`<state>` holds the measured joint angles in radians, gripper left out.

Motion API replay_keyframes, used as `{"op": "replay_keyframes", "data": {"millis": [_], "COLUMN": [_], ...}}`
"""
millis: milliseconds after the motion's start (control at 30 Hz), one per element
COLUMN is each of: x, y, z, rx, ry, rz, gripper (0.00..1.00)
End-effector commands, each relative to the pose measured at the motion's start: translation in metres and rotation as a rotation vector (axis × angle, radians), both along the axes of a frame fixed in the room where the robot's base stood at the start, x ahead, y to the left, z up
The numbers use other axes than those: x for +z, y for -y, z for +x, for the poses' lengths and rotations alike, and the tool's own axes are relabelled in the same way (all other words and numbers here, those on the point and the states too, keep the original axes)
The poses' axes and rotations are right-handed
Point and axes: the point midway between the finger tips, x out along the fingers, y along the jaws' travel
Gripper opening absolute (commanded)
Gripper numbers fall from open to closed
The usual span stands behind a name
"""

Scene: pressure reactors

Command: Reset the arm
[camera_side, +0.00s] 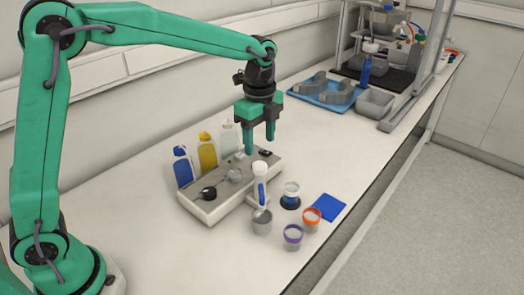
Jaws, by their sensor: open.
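My gripper (259,142) hangs from my green arm, fingers pointing down, above the back right end of a pale bench device (212,207). Its two green fingers are apart, with nothing visible between them. A white and blue upright tool (260,184) stands at the device's front right side. Whether a finger touches the device I cannot tell.
Blue (183,168), yellow (207,152) and clear (229,137) bottles stand behind the device. Small cups, one orange-rimmed (312,219) and one purple-rimmed (293,236), stand near the front edge beside a blue pad (329,207).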

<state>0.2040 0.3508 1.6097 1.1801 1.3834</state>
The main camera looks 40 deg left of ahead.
Motion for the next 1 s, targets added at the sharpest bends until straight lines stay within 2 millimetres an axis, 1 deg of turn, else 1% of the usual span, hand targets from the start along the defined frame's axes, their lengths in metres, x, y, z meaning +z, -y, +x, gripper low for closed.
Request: {"op": "replay_keyframes", "data": {"millis": [133, 467, 633, 767, 867, 1000], "x": [0.007, 0.008, 0.013, 0.022, 0.032, 0.048], "y": [0.000, 0.000, -0.003, -0.009, -0.016, -0.028], "z": [0.000, 0.000, -0.004, -0.013, -0.025, -0.046], "rx": [0.000, 0.001, 0.030, 0.097, 0.178, 0.323], "ry": [0.000, 0.000, 0.012, 0.033, 0.057, 0.099], "rz": [0.000, 0.000, -0.002, -0.008, -0.016, -0.034], "gripper": [0.56, 0.56, 0.56, 0.56, 0.56, 0.56]}}
